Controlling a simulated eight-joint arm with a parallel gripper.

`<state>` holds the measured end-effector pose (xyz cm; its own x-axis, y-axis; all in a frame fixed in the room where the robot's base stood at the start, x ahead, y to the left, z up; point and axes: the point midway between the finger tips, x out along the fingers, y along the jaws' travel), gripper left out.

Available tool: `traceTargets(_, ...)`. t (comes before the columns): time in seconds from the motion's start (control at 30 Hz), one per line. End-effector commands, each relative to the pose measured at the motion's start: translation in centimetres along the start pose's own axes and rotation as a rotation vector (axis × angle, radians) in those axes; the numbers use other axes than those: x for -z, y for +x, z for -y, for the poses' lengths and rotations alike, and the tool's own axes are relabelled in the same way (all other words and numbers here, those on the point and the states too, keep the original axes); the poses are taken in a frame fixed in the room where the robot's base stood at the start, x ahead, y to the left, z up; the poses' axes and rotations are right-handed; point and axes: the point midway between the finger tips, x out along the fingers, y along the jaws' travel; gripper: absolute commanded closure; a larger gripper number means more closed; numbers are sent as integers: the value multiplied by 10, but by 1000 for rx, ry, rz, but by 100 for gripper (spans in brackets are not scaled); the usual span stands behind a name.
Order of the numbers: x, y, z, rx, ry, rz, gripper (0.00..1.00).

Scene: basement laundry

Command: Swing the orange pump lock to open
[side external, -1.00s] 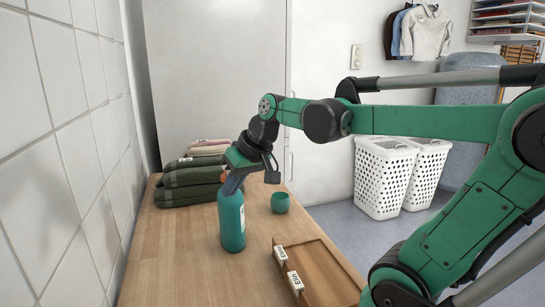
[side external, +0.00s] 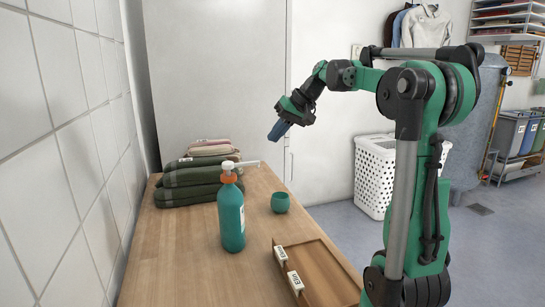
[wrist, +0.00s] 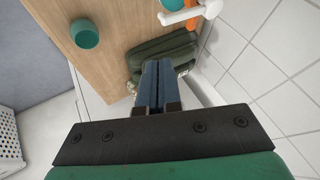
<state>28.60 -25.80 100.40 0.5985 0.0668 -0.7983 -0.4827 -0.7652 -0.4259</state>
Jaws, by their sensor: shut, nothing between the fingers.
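A teal bottle (side external: 231,218) with a white label stands upright on the wooden counter. The orange pump lock (side external: 229,179) sits at its neck, below a white pump head (side external: 240,165) whose spout points right. In the wrist view the orange lock (wrist: 192,22) shows in part at the top edge, under the white spout (wrist: 180,15). I cannot tell which position the lock is in. My gripper (side external: 273,136) is shut and empty, above and to the right of the pump, clear of it. Its blue fingers (wrist: 158,66) are together in the wrist view.
A small teal cup (side external: 280,202) stands right of the bottle. Folded green towels (side external: 188,185) lie behind it. A wooden tray (side external: 325,275) with labelled tags is at the front right. A tiled wall (side external: 70,140) borders the left side.

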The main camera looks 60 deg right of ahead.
Motion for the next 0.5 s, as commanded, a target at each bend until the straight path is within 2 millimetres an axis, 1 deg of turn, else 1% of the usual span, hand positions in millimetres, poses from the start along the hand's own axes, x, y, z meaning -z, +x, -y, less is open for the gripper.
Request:
traceTargets(0.17, 0, 23, 1, 1, -4, 2, 100)
traceTargets(0.5, 0, 96, 1, 1, -3, 2, 100)
